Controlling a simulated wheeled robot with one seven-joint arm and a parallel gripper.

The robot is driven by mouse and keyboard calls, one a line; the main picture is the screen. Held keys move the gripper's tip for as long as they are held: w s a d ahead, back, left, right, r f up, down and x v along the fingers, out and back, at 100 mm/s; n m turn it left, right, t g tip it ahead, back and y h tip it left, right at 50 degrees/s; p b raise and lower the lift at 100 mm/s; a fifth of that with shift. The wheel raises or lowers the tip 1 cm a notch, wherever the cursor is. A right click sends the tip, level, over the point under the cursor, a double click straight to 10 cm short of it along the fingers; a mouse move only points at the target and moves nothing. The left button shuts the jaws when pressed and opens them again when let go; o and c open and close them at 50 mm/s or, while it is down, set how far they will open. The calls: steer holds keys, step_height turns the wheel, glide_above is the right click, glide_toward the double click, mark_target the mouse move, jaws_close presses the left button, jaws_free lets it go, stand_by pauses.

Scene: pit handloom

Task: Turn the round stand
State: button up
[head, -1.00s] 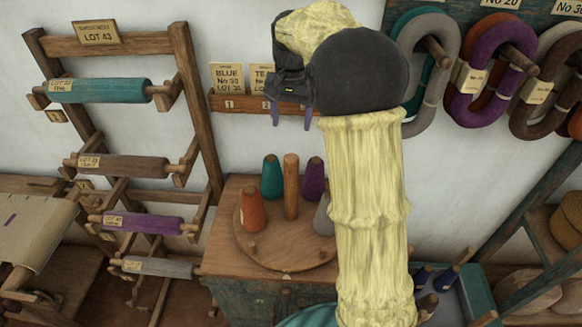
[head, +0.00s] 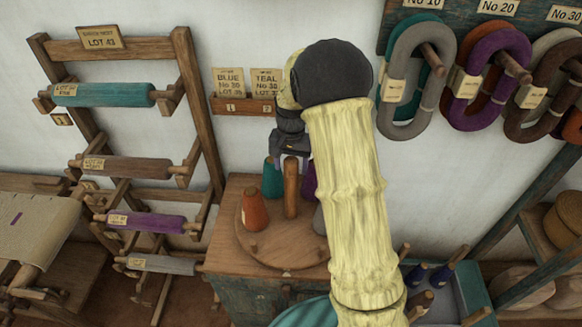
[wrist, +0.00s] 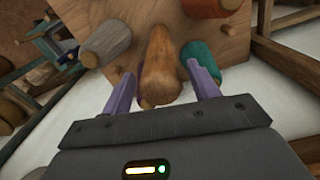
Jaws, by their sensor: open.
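The round stand (head: 285,252) is a wooden disc on a cabinet top, with a wooden post (head: 291,188) at its middle. Around the post stand an orange cone (head: 254,211), a teal cone (head: 271,179), a purple cone (head: 309,180) and a grey cone, the last two partly hidden by my arm. My gripper (head: 291,155) is just above the post, pointing down. In the wrist view my gripper (wrist: 163,84) is open, its purple fingers on either side of the post (wrist: 165,60) in the picture. The teal cone (wrist: 201,62) lies close behind the right finger. I cannot tell whether anything touches.
The cabinet (head: 240,290) carries the stand. A rack of rollers (head: 150,167) stands at left. A small card shelf (head: 243,105) and hanging yarn hanks (head: 483,75) are on the wall. A blue tray (head: 465,285) with bobbins is right of my arm.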

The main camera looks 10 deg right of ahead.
mark_target(291, 193)
steer(key=shift+f+p, duration=0.3)
steer(key=shift+f, duration=1.2)
jaws_close()
